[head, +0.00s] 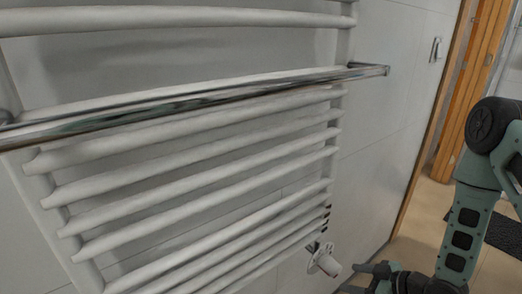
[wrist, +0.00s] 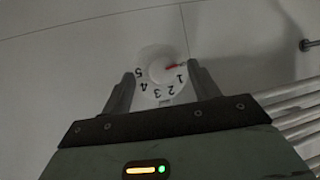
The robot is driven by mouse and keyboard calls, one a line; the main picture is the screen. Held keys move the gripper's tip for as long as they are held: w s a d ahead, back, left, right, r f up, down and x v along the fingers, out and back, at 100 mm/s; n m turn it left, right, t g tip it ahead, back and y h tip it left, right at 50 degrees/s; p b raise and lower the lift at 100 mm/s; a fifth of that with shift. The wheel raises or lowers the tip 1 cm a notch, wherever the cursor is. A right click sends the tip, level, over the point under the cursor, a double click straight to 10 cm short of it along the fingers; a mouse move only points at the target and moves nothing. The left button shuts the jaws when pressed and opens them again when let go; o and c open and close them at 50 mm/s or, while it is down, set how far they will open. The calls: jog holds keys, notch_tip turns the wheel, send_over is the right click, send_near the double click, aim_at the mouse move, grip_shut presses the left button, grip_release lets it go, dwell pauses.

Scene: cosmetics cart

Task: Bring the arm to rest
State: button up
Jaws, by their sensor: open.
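My gripper (head: 366,280) is at the bottom right of the head view, at the end of my green arm. It is just right of and below a white radiator valve knob (head: 324,262). In the wrist view the gripper (wrist: 160,82) is open, with one finger on each side of the numbered knob (wrist: 150,82). The knob carries the digits 1 to 5 and a red mark near the 1. I cannot tell whether the fingers touch it. In the head view a gap shows between gripper and knob.
A white ladder towel radiator (head: 200,165) fills the left and middle of the head view, with a chrome rail (head: 200,98) across its front. A tiled wall (head: 385,110) stands behind. A wooden door frame (head: 440,120) and open floor (head: 425,205) are at the right.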

jog(key=s+a+r+g+h, duration=0.2)
jog(key=a+r+g+h, duration=0.4)
jog(key=r, duration=0.7)
jog(key=s+a+r+m+g+h, duration=0.1)
jog(key=s+a+r, duration=0.2)
jog(key=s+r, duration=0.55)
jog(key=s+a+r+m+g+h, duration=0.15)
jog(key=s+r, duration=0.35)
jog(key=s, duration=0.7)
notch_tip(320, 180, up, 14)
jog(key=p, duration=1.4)
jog(key=shift+w+a+t, duration=0.3)
jog(key=shift+a+t, duration=0.05)
jog(key=shift+a, duration=0.05)
